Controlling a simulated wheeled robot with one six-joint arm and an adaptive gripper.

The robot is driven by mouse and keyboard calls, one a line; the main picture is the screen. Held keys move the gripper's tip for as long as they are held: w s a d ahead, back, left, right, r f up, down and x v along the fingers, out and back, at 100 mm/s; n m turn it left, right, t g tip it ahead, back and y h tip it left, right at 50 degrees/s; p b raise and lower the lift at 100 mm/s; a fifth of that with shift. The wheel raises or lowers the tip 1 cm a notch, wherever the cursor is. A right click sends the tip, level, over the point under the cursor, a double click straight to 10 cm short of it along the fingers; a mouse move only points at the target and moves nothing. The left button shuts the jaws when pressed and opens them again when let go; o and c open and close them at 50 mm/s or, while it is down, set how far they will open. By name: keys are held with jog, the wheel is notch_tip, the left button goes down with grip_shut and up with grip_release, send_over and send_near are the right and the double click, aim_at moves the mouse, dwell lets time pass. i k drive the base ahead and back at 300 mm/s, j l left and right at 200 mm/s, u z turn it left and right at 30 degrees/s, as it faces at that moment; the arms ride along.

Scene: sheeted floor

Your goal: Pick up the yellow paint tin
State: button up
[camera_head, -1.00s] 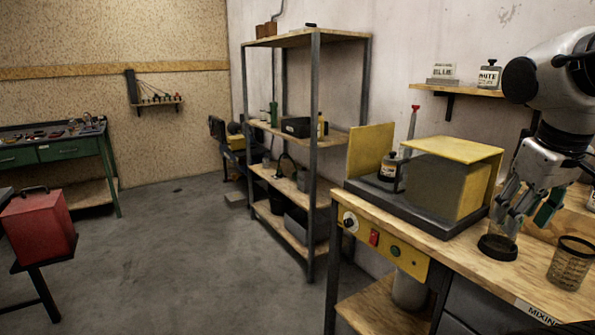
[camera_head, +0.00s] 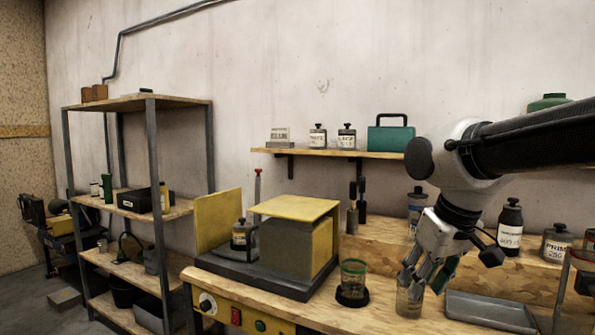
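I cannot make out a yellow paint tin for certain in the camera view. A small, narrow yellow container (camera_head: 164,198) stands on the middle board of the metal rack, too small to identify. My gripper (camera_head: 426,284) points down over the workbench at the right, far from that container. Its fingers look spread.
A yellow-and-grey machine (camera_head: 298,210) with a dark labelled bottle (camera_head: 240,235) stands on the bench (camera_head: 385,290). A green-rimmed cup (camera_head: 353,278) sits on a black base. A grey tray (camera_head: 490,310) lies right of my gripper. A wall shelf (camera_head: 345,153) holds bottles and a green case (camera_head: 391,134).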

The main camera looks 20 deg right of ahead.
aim_at(239, 236)
jog(key=i+j+z, duration=0.2)
jog(key=j+z, duration=0.15)
jog(key=z, duration=0.15)
jog(key=i+j+z, duration=0.1)
jog(key=j+z, duration=0.35)
jog(key=i+j+z, duration=0.1)
jog(key=j+z, duration=0.15)
jog(key=j, duration=0.85)
jog(key=j+z, duration=0.3)
jog(key=j, duration=1.75)
